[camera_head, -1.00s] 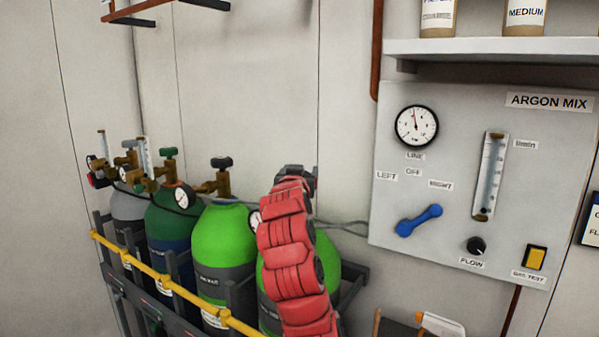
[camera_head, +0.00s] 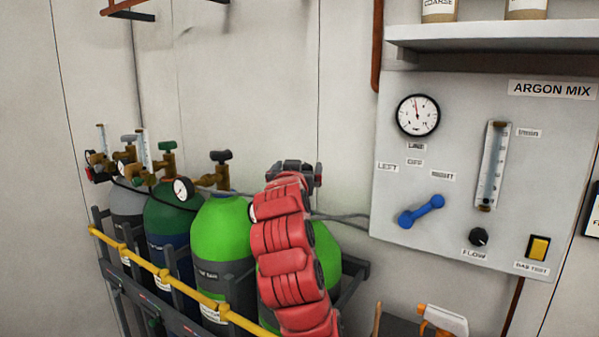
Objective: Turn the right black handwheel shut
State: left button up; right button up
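Two bright green cylinders stand side by side in the rack. The left one (camera_head: 222,240) carries a brass valve with a black handwheel (camera_head: 221,156) in clear view. The right green cylinder (camera_head: 327,255) is partly covered by my red arm, and its handwheel is hidden behind the arm and gripper. My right gripper (camera_head: 297,172), dark grey, is at the top of that arm, above the right cylinder's top. Its fingers point away from me and are hidden, so grip and contact cannot be seen. My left gripper is not in view.
A yellow rail (camera_head: 165,275) runs along the front of the rack. The ARGON MIX panel (camera_head: 395,200) with a blue lever (camera_head: 421,210) is on the right wall, under a shelf (camera_head: 495,38).

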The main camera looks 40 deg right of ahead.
jog(key=b+v, duration=0.8)
jog(key=v, duration=0.6)
jog(key=shift+b, duration=0.4)
jog(key=shift+w, duration=0.1)
